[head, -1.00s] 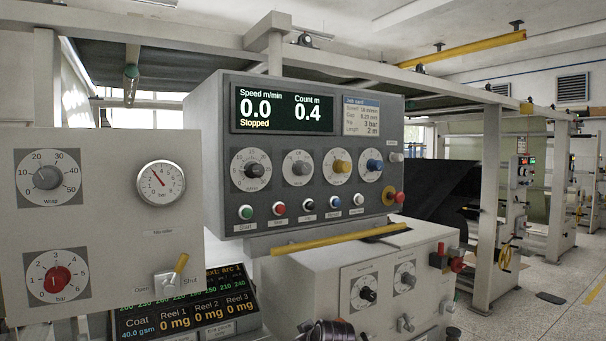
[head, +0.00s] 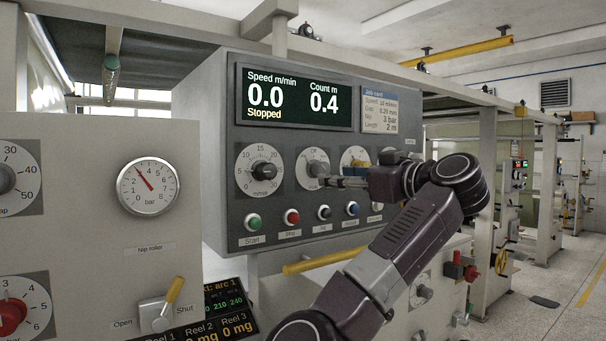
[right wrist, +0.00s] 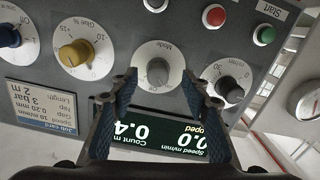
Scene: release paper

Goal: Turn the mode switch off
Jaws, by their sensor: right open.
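The mode switch is a grey knob (head: 318,169) on a white dial, second from the left in the dial row of the grey control panel (head: 217,190). "Off" is printed at the top of its dial. It also shows in the right wrist view (right wrist: 158,70), upside down, with the word Mode by it. My right gripper (head: 335,181) reaches in from the right with its tips close to this knob. In the right wrist view the gripper (right wrist: 157,82) is open, its fingers on either side of the knob. I cannot tell if they touch it. My left gripper is not in view.
The m/min knob (head: 264,172) is just left of the mode switch. A yellow knob (right wrist: 75,54) and a blue knob (right wrist: 9,35) are on its other side. Push buttons, among them a green one (head: 254,220), line up below. A display (head: 293,97) reads "Stopped".

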